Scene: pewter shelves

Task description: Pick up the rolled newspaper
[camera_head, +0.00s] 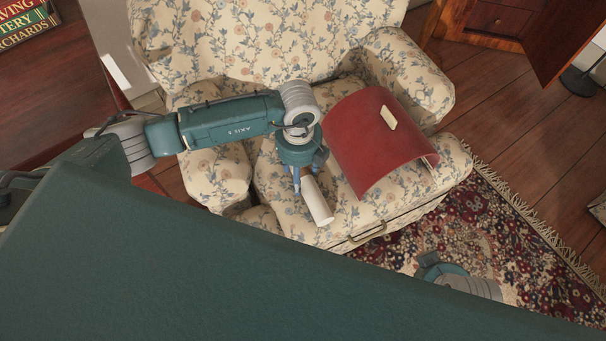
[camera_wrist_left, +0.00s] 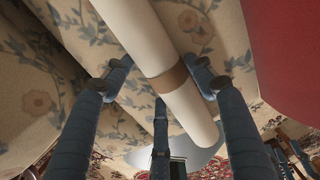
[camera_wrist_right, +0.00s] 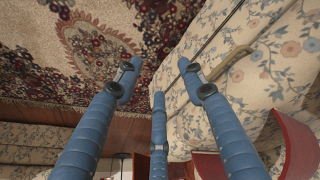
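The rolled newspaper is a white cylinder (camera_head: 317,201) lying on the seat of the floral sofa (camera_head: 262,172). In the left wrist view the roll (camera_wrist_left: 134,37) has a brown band around its middle. My left gripper (camera_head: 302,187) points down at the roll's upper end in the head view. In the left wrist view its open fingers (camera_wrist_left: 163,80) straddle the roll near the band; I cannot tell whether they touch it. My right gripper (camera_wrist_right: 157,68) is open and empty over the rug by the sofa's front; the head view shows only part of it (camera_head: 436,267).
A curved red piece (camera_head: 370,145) with a cream tag lies on the seat right of the roll. A metal handle (camera_head: 367,234) is on the sofa's front. A patterned rug (camera_head: 470,225) covers the floor there. A wooden cabinet (camera_head: 495,20) stands at upper right.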

